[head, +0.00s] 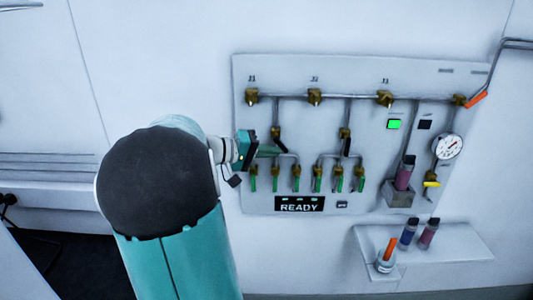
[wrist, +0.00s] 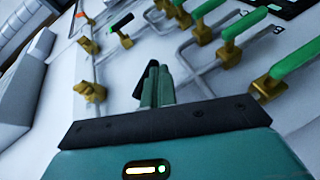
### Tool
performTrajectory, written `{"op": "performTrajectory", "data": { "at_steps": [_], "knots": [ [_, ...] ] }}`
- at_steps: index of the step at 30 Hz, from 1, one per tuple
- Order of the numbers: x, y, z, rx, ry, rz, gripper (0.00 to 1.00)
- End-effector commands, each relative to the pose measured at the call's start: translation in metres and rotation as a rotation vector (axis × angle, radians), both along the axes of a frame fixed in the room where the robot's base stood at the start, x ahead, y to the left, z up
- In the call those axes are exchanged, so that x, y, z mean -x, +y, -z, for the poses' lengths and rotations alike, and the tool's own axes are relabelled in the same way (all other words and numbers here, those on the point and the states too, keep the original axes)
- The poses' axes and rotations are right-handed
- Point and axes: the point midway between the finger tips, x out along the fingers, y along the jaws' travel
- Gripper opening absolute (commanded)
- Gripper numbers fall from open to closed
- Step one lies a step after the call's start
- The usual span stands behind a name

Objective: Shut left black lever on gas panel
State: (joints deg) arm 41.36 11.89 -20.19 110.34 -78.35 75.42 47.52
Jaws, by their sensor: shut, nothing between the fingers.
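The gas panel (head: 300,75) is a grey board on the wall with brass valves and pipes. Its left black lever (head: 281,145) hangs from a brass valve and slants down to the right; the right black lever (head: 346,146) hangs nearly straight down. My gripper (head: 268,152) is shut and empty, its tips right beside the left black lever. In the wrist view my gripper's green fingers (wrist: 158,88) are together, with a black lever (wrist: 140,86) just beyond and left of them, partly hidden. I cannot tell whether they touch.
Several green levers (head: 297,184) hang in a row just below, and they show large at the right of the wrist view (wrist: 292,60). A READY display (head: 299,204) sits under them. A shelf (head: 450,242) with small vials juts out at lower right.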

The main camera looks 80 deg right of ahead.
Motion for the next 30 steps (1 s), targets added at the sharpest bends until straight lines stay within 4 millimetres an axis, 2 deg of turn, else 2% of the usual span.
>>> {"op": "performTrajectory", "data": {
  "at_steps": [18,26,30],
  "knots": [
    [0.018,-0.012,0.004,0.123,0.561,0.002,0.0],
    [0.018,-0.009,0.003,0.126,0.56,0.002,0.0],
    [0.009,-0.003,0.006,0.126,0.56,0.0,0.0]
  ]
}}
